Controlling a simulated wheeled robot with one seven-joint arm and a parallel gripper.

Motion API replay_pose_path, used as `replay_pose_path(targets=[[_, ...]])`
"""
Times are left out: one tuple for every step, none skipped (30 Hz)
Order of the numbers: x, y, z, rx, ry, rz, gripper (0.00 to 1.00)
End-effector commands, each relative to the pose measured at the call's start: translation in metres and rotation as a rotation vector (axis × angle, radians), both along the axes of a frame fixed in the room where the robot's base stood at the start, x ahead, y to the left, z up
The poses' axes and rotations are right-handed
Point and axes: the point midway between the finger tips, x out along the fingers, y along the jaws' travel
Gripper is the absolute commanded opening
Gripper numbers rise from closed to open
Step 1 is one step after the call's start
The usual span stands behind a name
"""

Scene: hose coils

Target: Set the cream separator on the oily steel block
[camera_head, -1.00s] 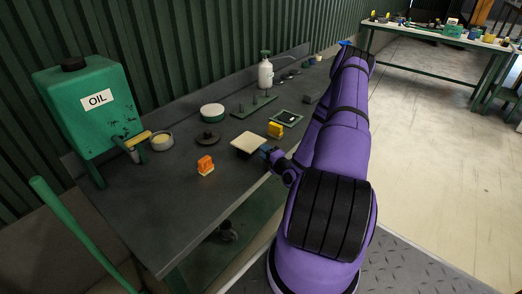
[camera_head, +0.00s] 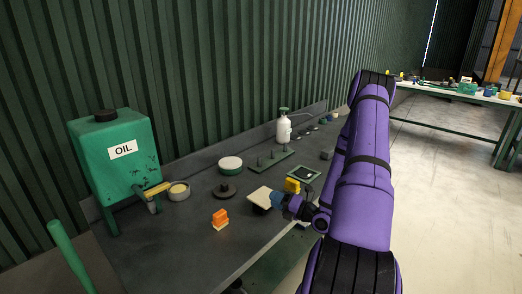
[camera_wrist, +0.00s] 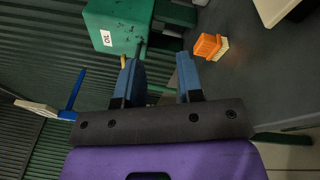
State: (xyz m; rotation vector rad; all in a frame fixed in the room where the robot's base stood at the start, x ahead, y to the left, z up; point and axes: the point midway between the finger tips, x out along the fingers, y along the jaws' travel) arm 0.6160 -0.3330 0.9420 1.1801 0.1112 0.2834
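A flat cream plate (camera_head: 262,196), which looks like the cream separator, is near the middle of the bench in the head view. Something dark, a block or shadow, shows under its near edge. A pale corner (camera_wrist: 282,10) at the top right of the wrist view may be the same plate. A small dark grey block (camera_head: 327,153) farther along could be the steel block; I cannot confirm this. My gripper (camera_head: 279,199) is by the plate's right edge; contact is unclear. In the wrist view its blue fingers (camera_wrist: 158,78) are apart with nothing between them.
An orange-and-cream block (camera_head: 220,219) and a dark knobbed disc (camera_head: 225,191) are left of the plate. A yellow block (camera_head: 292,185) and green-framed mat (camera_head: 304,174) are right. A pegged green rack (camera_head: 265,160) and green oil tank (camera_head: 118,155) also stand there.

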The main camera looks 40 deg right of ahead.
Motion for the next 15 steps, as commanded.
replay_pose_path(targets=[[0.008, 0.013, 0.020, -0.075, -0.020, 0.080, 0.34], [0.011, 0.021, 0.030, -0.117, -0.031, 0.127, 0.34], [0.015, 0.032, 0.043, -0.172, -0.048, 0.187, 0.34], [0.017, 0.040, 0.053, -0.216, -0.060, 0.232, 0.34], [0.019, 0.048, 0.062, -0.257, -0.073, 0.277, 0.34], [0.021, 0.059, 0.074, -0.314, -0.092, 0.336, 0.34], [0.022, 0.068, 0.083, -0.357, -0.107, 0.381, 0.34], [0.022, 0.076, 0.091, -0.400, -0.123, 0.425, 0.34], [0.022, 0.088, 0.102, -0.457, -0.144, 0.482, 0.34], [0.022, 0.096, 0.110, -0.500, -0.161, 0.527, 0.34], [0.021, 0.105, 0.118, -0.542, -0.178, 0.570, 0.34], [0.020, 0.116, 0.129, -0.599, -0.203, 0.626, 0.34], [0.019, 0.124, 0.136, -0.643, -0.221, 0.670, 0.34], [0.017, 0.132, 0.143, -0.687, -0.241, 0.712, 0.34], [0.014, 0.142, 0.152, -0.744, -0.268, 0.767, 0.34]])
